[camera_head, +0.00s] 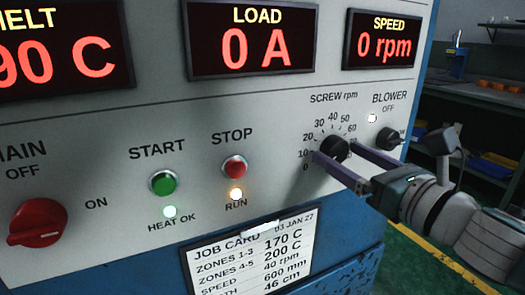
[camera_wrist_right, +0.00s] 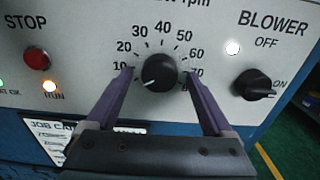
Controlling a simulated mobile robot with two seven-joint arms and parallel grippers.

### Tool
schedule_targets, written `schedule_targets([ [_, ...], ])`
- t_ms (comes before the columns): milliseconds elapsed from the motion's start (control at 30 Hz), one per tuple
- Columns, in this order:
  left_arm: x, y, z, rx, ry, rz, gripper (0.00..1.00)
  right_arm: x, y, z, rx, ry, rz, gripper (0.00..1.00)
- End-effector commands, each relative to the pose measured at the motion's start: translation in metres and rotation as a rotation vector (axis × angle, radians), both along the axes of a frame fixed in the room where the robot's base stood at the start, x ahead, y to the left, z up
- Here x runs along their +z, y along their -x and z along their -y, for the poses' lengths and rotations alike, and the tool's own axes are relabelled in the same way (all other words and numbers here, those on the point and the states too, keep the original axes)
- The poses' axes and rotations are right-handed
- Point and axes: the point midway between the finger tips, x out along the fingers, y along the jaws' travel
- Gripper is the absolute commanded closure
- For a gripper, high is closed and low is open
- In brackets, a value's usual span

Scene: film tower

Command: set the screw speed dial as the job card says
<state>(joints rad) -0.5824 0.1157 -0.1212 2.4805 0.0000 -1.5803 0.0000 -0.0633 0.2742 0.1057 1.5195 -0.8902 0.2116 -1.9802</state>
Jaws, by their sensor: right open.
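The black screw speed dial (camera_head: 334,148) sits under the "SCREW rpm" label on the grey panel. In the right wrist view the dial (camera_wrist_right: 160,72) has a white mark pointing down-left, toward the low end of its scale. My right gripper (camera_head: 338,158) is open, with one finger on each side of the dial; whether they touch it I cannot tell. It also shows in the right wrist view (camera_wrist_right: 160,74). The job card (camera_head: 250,258) hangs below, partly cut off; a "40 rpm" entry is readable. The speed display (camera_head: 382,40) reads 0 rpm. My left gripper is not in view.
The blower switch (camera_head: 388,139) is close right of the dial. The red stop button (camera_head: 235,167), green start button (camera_head: 163,183) and red main switch (camera_head: 38,222) are to the left. A workbench (camera_head: 485,95) stands behind at right.

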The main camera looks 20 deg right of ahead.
Motion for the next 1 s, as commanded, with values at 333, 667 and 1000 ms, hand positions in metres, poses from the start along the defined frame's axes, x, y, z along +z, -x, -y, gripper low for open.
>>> schedule_targets([
  [333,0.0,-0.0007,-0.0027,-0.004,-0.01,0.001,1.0,-0.0001,0.0,0.0001,0.0,0.0,0.0,0.3],
  [667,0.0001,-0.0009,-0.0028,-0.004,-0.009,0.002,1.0,-0.0001,0.0002,0.0,0.0,-0.001,0.0,0.67],
  [1000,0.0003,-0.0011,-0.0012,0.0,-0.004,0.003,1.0,0.0,0.0002,0.0,0.0,-0.001,0.0,0.99],
])
